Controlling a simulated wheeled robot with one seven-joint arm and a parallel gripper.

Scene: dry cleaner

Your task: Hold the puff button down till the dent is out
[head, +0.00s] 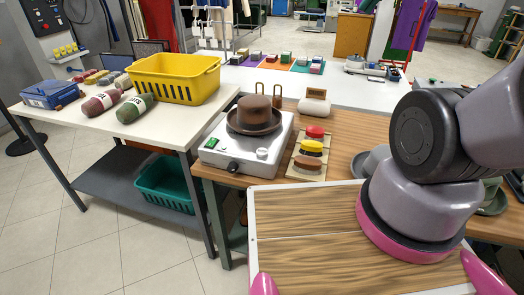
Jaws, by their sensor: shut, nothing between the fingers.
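A brown hat (255,114) with a dark band sits on top of a white steamer box (277,158) on the wooden counter. The box front has a green switch (211,143), a black knob (233,167) and a small silver round part (262,153). I cannot tell for sure which of these is the puff button. No dent can be made out on the hat at this size. My arm fills the right of the head view, and my gripper does not show.
A wooden rack with red, yellow and brown round-topped brushes (312,147) stands right of the box. A small beige-and-white device (314,101) is behind it. A white table with a yellow basket (174,78) and rolled cloths (135,107) stands left. Grey crockery (375,160) is partly behind my arm.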

